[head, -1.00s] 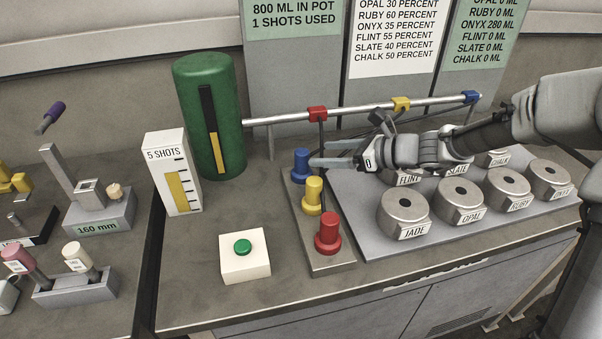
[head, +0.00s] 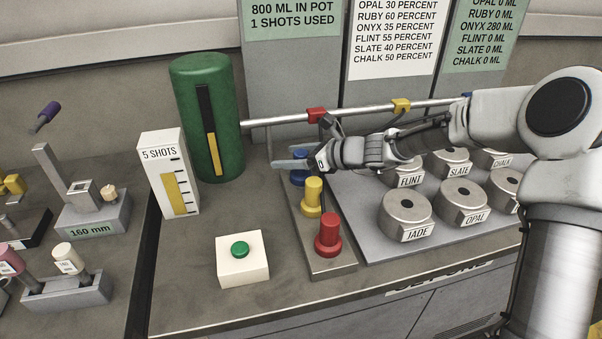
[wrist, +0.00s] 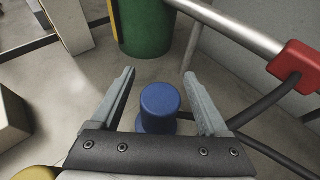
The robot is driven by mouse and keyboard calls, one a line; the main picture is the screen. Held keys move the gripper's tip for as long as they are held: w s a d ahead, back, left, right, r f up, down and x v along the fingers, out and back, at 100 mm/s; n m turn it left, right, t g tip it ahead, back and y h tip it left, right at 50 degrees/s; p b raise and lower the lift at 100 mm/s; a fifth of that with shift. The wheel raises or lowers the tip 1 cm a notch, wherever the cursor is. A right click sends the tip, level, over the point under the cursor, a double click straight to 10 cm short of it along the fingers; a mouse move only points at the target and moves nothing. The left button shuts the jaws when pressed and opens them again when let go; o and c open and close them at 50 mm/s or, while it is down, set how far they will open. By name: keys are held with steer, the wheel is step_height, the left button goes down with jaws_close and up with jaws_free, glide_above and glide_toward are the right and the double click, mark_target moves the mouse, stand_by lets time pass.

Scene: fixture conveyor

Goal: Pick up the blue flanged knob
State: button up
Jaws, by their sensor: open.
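The blue flanged knob (head: 299,178) stands upright on the narrow grey base plate, behind the yellow knob, and is partly hidden by my fingers in the head view. In the wrist view the blue knob (wrist: 160,106) sits between the two fingers, with a gap on each side, close to the palm. My gripper (head: 290,163) is open and level, with its fingers on either side of the knob (wrist: 158,75). I see no finger touching it.
The yellow knob (head: 313,197) and red knob (head: 328,236) stand in front on the same plate (head: 333,266). A silver rail (head: 365,111) with a red clamp (wrist: 296,66) runs behind. Metal pots, one marked JADE (head: 406,215), are right. A green cylinder (head: 226,150) stands left.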

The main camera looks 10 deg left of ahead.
jaws_close()
steer(key=shift+r, duration=0.1)
stand_by(0.4)
